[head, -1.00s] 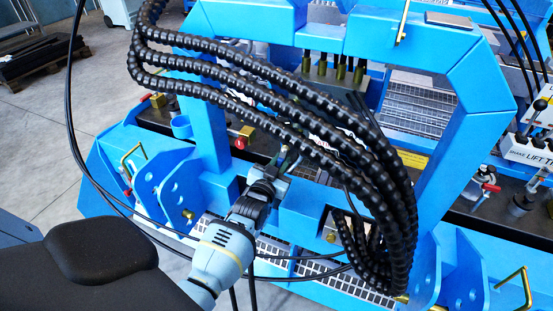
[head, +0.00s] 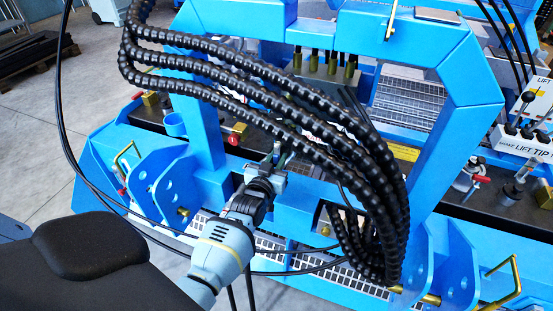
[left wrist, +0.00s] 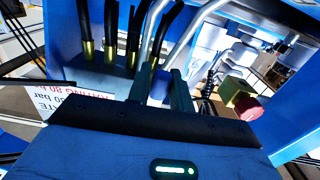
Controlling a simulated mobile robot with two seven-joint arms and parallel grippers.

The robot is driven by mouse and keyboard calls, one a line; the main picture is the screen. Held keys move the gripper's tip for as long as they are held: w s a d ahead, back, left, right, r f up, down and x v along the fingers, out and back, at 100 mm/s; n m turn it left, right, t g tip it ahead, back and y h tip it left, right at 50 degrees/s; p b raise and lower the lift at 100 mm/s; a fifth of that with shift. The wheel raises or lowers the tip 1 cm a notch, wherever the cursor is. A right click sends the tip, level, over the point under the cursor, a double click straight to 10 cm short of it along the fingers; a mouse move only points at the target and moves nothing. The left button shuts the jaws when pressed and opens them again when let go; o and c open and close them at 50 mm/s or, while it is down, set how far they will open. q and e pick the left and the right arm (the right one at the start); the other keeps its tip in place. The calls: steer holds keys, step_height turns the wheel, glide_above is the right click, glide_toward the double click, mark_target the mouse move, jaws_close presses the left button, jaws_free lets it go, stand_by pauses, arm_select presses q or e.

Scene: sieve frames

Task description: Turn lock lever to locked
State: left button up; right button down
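Bent silver bars (left wrist: 187,35) pass just beyond the fingers. A brass block with a red knob (left wrist: 245,104) is right of the fingers; a similar red knob (head: 238,128) shows left of the gripper in the head view. I cannot tell which part is the lock lever. My right gripper is out of view.
Thick ribbed black hoses (head: 290,110) arch over the gripper. The blue frame (head: 452,135) surrounds the work area. Hoses with brass fittings (left wrist: 111,50) hang beyond the fingers. A red-handled valve (head: 475,180) sits at the right. Open floor (head: 50,130) lies at the left.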

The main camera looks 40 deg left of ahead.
arm_select(q)
steer(key=o, duration=0.3)
steer(key=p+v, duration=0.1)
steer(key=v, duration=0.6)
steer(key=shift+s+d+p, duration=0.1)
steer(key=shift+s+p, duration=0.25)
steer(key=shift+s, duration=0.05)
